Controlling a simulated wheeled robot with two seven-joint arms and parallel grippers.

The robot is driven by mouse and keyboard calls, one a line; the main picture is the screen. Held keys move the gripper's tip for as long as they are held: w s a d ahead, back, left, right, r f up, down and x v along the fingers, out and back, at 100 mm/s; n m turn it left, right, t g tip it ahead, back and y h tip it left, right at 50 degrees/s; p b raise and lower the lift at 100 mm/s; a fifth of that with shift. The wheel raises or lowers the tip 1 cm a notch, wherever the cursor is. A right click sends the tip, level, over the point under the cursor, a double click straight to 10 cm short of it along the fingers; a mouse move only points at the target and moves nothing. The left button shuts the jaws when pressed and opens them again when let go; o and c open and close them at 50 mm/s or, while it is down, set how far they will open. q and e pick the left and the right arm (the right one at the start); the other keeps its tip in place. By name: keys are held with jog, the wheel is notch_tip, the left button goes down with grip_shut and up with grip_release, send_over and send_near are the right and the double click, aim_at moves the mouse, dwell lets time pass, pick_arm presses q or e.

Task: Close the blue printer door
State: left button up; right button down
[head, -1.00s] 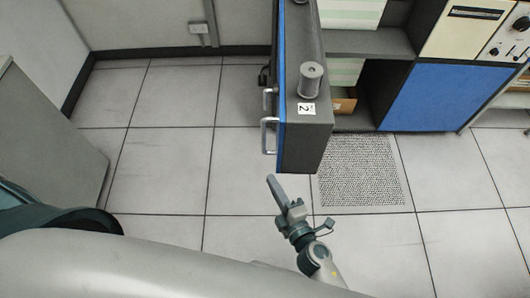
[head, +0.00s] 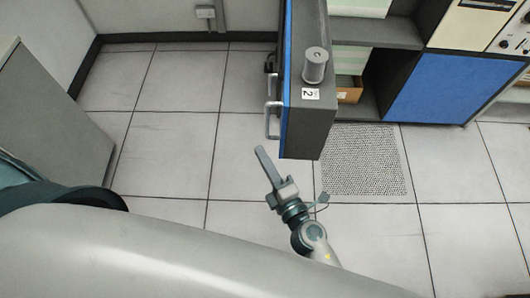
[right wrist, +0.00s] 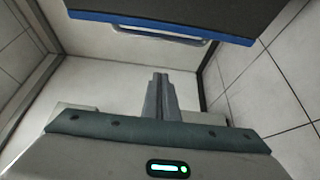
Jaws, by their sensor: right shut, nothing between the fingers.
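The printer door (head: 306,115) stands swung open, seen edge-on from above. It is dark grey with a blue outer face on its left, metal handles and a label with a 2. My right gripper (head: 260,150) is shut and empty. In the head view its tip is just left of the door's near lower end, on the blue side, with a small gap in the picture. In the right wrist view, the shut fingers (right wrist: 160,78) point toward the door's blue edge (right wrist: 150,26) and a handle, apparently without touching. My left gripper is out of view.
The open cabinet (head: 375,62) behind the door has shelves with paper stacks and a cardboard box (head: 349,89). A closed blue panel (head: 445,90) is to its right. A grey cabinet (head: 45,120) stands at the left. The tiled floor between is clear, with a perforated tile (head: 362,165).

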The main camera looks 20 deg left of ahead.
jog(key=x, duration=0.9)
jog(key=shift+w+d+p, duration=0.2)
jog(key=shift+d, duration=0.45)
jog(key=shift+w+d+p, duration=0.15)
jog(key=shift+w+d, duration=0.1)
jog(key=shift+d, duration=0.4)
jog(key=shift+w+d+p, duration=0.2)
jog(key=shift+d, duration=0.45)
jog(key=shift+d, duration=0.15)
